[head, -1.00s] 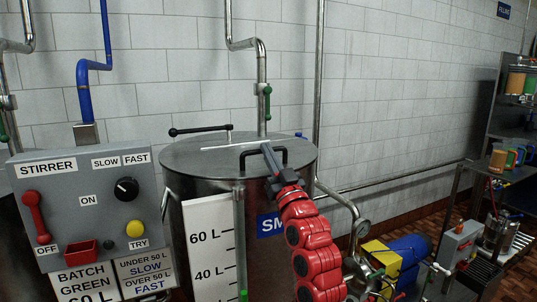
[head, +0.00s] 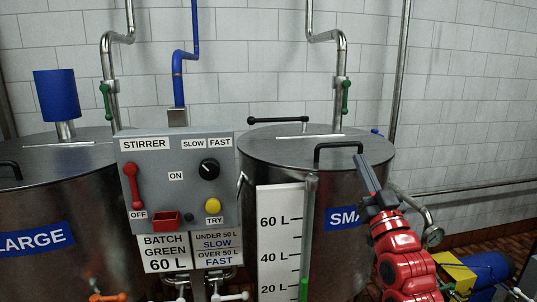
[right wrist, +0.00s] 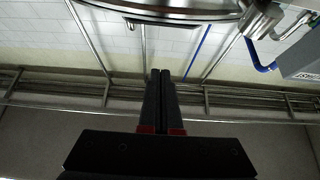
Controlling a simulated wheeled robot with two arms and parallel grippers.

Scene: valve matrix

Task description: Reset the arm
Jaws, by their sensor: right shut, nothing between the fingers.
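My right arm is red, and its dark right gripper (head: 363,172) shows in the head view in front of the small tank (head: 345,245), near the black handle (head: 352,146) on its lid. The fingers are shut with nothing between them. In the right wrist view the gripper (right wrist: 160,75) points at the tiled wall, its two fingers side by side. I cannot tell whether it touches the tank. My left gripper is not in view.
The grey stirrer box (head: 178,180) with a red lever (head: 133,185), black knob (head: 209,168) and yellow button (head: 212,206) stands left of the small tank. The large tank (head: 60,260) is at the left. A blue pump (head: 490,270) is low at the right.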

